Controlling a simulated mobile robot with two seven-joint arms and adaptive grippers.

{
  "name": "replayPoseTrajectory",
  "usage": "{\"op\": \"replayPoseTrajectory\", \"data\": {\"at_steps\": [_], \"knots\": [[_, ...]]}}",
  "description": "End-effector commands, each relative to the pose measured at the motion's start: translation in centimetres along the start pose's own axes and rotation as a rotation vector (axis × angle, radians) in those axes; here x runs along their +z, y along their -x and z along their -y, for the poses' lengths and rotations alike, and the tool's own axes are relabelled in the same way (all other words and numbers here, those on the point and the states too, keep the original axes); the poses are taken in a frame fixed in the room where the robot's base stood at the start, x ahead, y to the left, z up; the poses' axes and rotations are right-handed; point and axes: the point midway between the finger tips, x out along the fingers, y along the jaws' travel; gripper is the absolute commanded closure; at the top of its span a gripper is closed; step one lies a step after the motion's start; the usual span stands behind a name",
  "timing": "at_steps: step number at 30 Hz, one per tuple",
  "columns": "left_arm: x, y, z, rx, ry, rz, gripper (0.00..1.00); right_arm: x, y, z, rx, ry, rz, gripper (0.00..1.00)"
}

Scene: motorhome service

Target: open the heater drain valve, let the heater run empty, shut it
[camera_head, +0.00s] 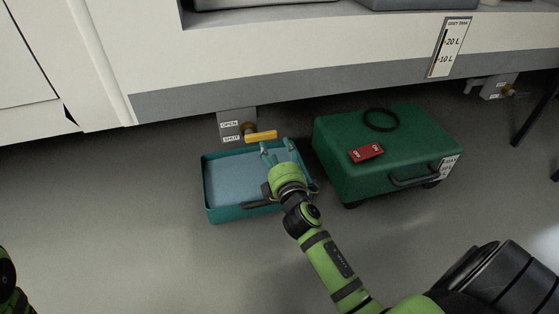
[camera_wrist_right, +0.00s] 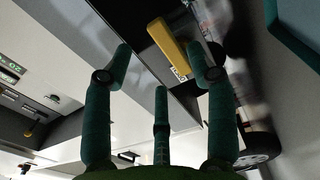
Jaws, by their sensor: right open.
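The heater drain valve has a yellow lever (camera_head: 262,136) on a grey bracket (camera_head: 231,122) under the vehicle's skirt. The bracket carries an OPEN label above a SHUT label. The lever lies nearly level, sticking out to the right. A teal tray (camera_head: 206,188) stands on the floor below it; its inside looks pale blue, and I cannot tell whether it holds water. My right gripper (camera_head: 277,150) is open, just below and right of the lever, over the tray. In the right wrist view the lever (camera_wrist_right: 168,42) shows between the spread fingertips (camera_wrist_right: 161,58). No outflow is visible. My left gripper is out of view.
A green case (camera_head: 345,135) with a black ring (camera_head: 381,120) and a red tag (camera_head: 366,152) on top stands right of the tray. A grey-tank gauge (camera_head: 450,48) is on the vehicle's side, with another valve (camera_head: 497,88) at far right. The floor in front is clear.

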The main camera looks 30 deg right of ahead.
Motion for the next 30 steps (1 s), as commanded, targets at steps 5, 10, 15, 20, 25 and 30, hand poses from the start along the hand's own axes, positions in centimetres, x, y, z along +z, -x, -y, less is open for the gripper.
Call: {"op": "replayPoseTrajectory", "data": {"at_steps": [5,10,15,20,25,30], "knots": [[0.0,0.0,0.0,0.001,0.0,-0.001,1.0,0.0,3.0,0.0,-0.001,0.0,0.0,0.43],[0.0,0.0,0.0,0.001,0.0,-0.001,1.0,0.0,4.1,0.0,0.0,-0.001,0.0,0.43],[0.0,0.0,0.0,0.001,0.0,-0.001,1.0,0.0,4.2,-0.1,0.001,0.0,0.0,0.43],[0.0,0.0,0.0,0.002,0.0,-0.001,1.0,0.0,4.2,-0.1,0.001,0.0,0.0,0.43],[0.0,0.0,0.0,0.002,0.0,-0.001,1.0,0.0,4.1,-0.1,0.001,0.0,0.0,0.43],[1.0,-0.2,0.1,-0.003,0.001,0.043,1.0,-1.8,4.7,-2.6,0.032,-0.07,-0.065,0.43]]}}
